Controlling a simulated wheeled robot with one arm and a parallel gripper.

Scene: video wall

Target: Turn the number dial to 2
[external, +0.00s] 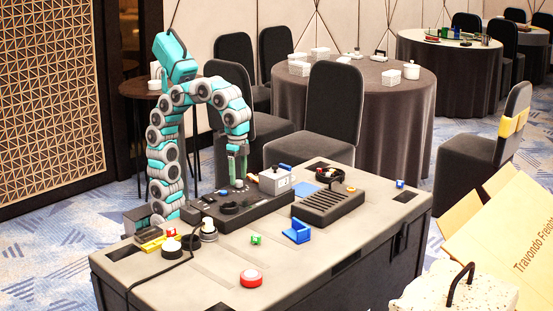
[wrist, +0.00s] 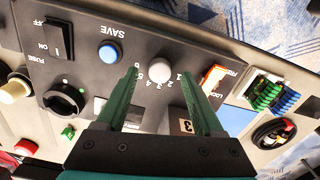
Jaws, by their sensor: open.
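The number dial (wrist: 160,72) is a pale round knob on a dark panel (wrist: 95,80), ringed by small white numerals, in the wrist view. Its pointer mark is too small to make out. A small window on the panel shows a 3 (wrist: 186,126). My gripper (wrist: 159,78) is open, its two green fingers apart on either side of the dial in the picture; I cannot tell whether they touch it. In the external view my gripper (external: 237,170) points down over the dark panel box (external: 255,207) on the table, and the dial cannot be made out.
The panel also carries a blue SAVE button (wrist: 110,53), an ON/OFF rocker switch (wrist: 58,38), a black FUSE knob (wrist: 64,100) and an orange-lit lock switch (wrist: 214,77).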

